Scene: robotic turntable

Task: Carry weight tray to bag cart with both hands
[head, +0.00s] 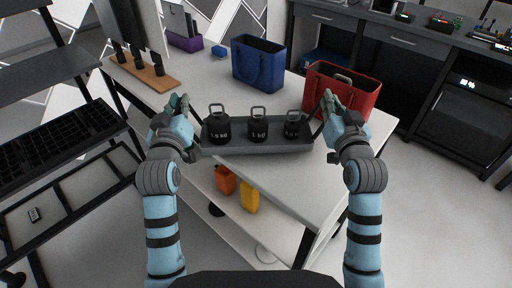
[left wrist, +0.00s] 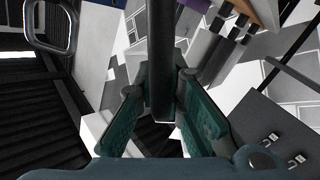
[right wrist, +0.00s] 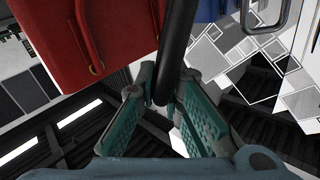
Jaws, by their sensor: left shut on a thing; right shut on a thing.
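The grey weight tray (head: 260,148) is near the front edge of the white bag cart (head: 305,170) in the head view. It carries three black kettlebell-like weights: one marked 1.5 kg (head: 219,127), one marked 1 kg (head: 258,127) and a smaller one (head: 292,127). My left gripper (head: 180,104) is shut on the tray's left handle, a dark bar (left wrist: 160,60) in the left wrist view. My right gripper (head: 330,104) is shut on the right handle, a dark bar (right wrist: 178,45) in the right wrist view. I cannot tell whether the tray touches the cart top.
A blue bag (head: 258,65) and a red bag (head: 343,92) stand behind the tray. A wooden board (head: 150,76) with dark holders lies at the left. Orange (head: 225,180) and yellow (head: 249,196) items sit on the lower shelf. A dark rack (head: 50,140) is at the left.

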